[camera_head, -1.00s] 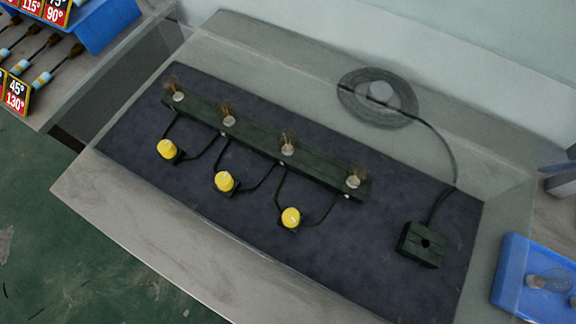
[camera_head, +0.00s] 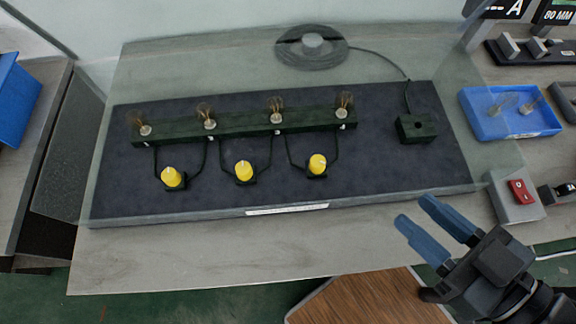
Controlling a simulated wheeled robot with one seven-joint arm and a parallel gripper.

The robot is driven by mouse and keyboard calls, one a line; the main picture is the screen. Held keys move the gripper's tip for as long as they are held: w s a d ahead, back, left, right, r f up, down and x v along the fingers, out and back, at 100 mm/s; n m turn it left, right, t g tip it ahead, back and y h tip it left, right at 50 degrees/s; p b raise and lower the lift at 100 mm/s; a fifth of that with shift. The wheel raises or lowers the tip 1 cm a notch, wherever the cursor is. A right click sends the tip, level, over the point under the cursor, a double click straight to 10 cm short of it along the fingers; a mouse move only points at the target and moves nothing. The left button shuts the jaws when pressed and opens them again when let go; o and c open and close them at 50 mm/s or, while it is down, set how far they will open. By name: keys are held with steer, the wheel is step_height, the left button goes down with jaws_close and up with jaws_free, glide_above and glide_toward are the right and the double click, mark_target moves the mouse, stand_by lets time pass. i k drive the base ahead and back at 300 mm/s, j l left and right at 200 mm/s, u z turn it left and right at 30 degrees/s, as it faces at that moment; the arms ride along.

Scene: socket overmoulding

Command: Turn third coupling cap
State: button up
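Three yellow coupling caps stand in a row on the dark mat in front of the bulb bar: the left cap (camera_head: 172,177), the middle cap (camera_head: 244,170) and the right cap (camera_head: 317,164). Each sits on a small dark base with black cables looping back to the bar. Each cap has a thin pale mark on top; its exact angle is too small to tell. My gripper (camera_head: 424,226) is at the lower right, in front of the mat's right part. Its two blue fingers are spread apart with nothing between them. It is well apart from the caps.
The dark bar (camera_head: 240,123) carries several bulbs behind the caps. A dark socket block (camera_head: 416,128) is at the mat's right, cabled to a coil (camera_head: 311,47). Transparent panels surround the mat. A blue tray (camera_head: 510,113) and a red switch (camera_head: 522,191) are at right.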

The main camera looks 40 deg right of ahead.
mark_target(318, 163)
steer(key=k+j+u, duration=0.2)
steer(key=k+u, duration=0.15)
steer(key=k, duration=0.2)
steer(key=k+j+u, duration=0.4)
steer(key=k+l, duration=0.05)
steer(key=k, duration=0.1)
